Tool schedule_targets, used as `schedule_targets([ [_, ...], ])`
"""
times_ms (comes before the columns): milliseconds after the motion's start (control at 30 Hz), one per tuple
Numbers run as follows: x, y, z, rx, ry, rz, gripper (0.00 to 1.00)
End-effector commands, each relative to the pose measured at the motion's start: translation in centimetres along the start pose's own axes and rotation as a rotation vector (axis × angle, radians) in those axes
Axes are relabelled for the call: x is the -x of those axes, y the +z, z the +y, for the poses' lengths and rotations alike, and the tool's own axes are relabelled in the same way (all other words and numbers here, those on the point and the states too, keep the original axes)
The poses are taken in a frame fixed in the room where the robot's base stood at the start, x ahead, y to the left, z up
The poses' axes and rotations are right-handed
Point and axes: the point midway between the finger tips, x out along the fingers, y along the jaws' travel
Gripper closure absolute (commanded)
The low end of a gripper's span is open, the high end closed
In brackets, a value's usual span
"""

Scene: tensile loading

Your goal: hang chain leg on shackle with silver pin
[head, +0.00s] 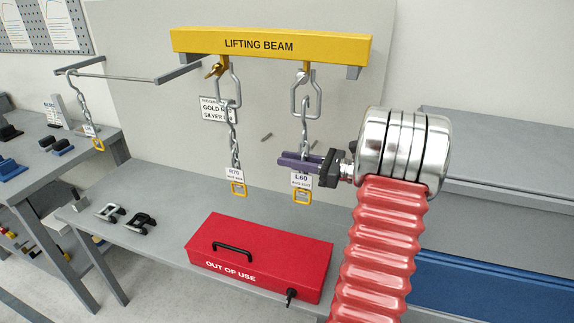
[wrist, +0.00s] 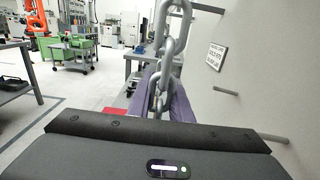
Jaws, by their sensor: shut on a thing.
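The yellow lifting beam (head: 270,45) carries two shackles. The left shackle (head: 235,88) has a gold pin, and a chain leg (head: 232,135) with a white tag hangs from it. The right shackle (head: 294,98) hangs near the beam's right end; its pin colour is hard to tell. My gripper (head: 300,164) is shut on the chain leg tagged L60 (head: 304,134), below the right shackle. Its top link overlaps the shackle's lower part; I cannot tell whether it is hooked. In the wrist view the grey chain (wrist: 166,60) runs upward from between the purple fingers (wrist: 180,105).
A red OUT OF USE box (head: 262,258) sits on the grey bench below. A rack bar (head: 115,76) at left holds another chain (head: 82,100). A small sign (head: 218,109) is behind the left chain.

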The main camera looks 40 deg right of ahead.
Motion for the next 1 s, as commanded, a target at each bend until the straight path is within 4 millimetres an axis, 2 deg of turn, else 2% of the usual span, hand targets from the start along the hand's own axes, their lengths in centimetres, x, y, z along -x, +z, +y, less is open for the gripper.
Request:
schedule_targets([
  [133,0.0,0.1,-0.8,0.003,0.000,-0.002,1.00],
  [700,-0.1,-2.6,-0.7,0.002,0.001,-0.002,1.00],
  [1000,-0.1,-3.3,-0.7,0.002,0.001,-0.002,1.00],
])
